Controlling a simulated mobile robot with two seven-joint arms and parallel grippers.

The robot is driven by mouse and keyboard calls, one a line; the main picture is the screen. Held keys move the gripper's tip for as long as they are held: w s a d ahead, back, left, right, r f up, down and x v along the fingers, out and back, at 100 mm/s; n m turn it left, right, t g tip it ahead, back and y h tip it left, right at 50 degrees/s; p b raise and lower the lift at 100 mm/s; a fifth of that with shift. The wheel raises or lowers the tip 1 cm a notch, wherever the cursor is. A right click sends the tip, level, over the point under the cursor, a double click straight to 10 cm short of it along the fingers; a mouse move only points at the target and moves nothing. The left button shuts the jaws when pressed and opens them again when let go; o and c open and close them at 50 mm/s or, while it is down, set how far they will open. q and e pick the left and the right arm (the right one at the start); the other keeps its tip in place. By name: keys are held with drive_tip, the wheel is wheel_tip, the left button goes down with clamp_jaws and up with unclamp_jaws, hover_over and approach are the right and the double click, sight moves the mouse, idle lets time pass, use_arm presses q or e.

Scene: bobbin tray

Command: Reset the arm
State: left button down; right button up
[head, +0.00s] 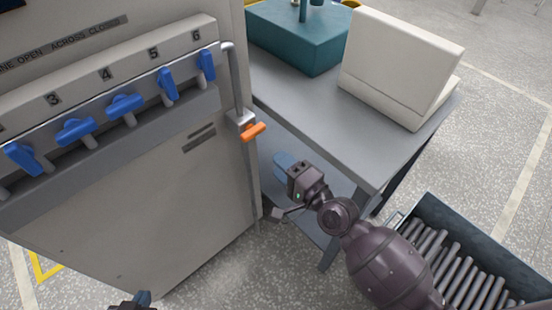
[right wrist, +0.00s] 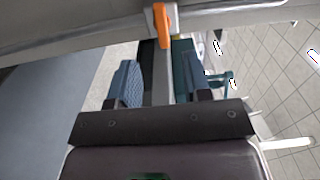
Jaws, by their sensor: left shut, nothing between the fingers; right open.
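My right gripper (head: 283,163) is at the middle of the head view, beside the right edge of the grey cabinet (head: 150,210) and below an orange lever (head: 254,131). In the right wrist view, its two blue-padded fingers (right wrist: 160,84) are spread apart with nothing held between them. The orange lever (right wrist: 162,25) shows beyond the fingers, at the top, apart from them. My left gripper (head: 142,299) is only partly in view at the bottom edge of the head view; it is shut and empty, away from the cabinet's handles.
The cabinet has a row of blue handles (head: 124,105) under numbers, at differing angles. A grey table (head: 305,110) carries a teal box (head: 305,45) and a cream, lid-like case (head: 400,65). A dark bin (head: 500,235) of grey rods stands at lower right, near my right arm.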

idle(0.6)
drive_tip(key=s+d+f+n+h+p, duration=0.3)
drive_tip(key=s+d+n+h, duration=0.45)
drive_tip(key=d+n, duration=0.55)
use_arm(q)
drive_tip(key=r+p, duration=0.1)
drive_tip(key=r, duration=0.2)
drive_tip(key=r+p, duration=0.1)
drive_tip(key=shift+s+a+r+p, duration=0.2)
drive_tip(key=shift+a+r+p, duration=0.05)
drive_tip(key=shift+r+p, duration=0.1)
use_arm(e)
drive_tip(key=s+d+f+g+h, duration=0.1)
drive_tip(key=s+d, duration=0.3)
drive_tip(key=s, duration=0.4)
drive_tip(key=s+d+f+m+g+h, duration=0.1)
drive_tip(key=s+d+f+g+h, duration=0.1)
drive_tip(key=s, duration=0.6)
drive_tip(key=d+f, duration=0.1)
drive_tip(key=d, duration=0.1)
drive_tip(key=shift+s+d, duration=0.2)
drive_tip(key=shift+d, duration=0.2)
use_arm(q)
drive_tip(key=shift+w+d+r+t, duration=0.1)
drive_tip(key=shift+w+t, duration=0.15)
drive_tip(key=shift+t, duration=0.05)
use_arm(e)
drive_tip(key=shift+f, duration=0.1)
idle(1.8)
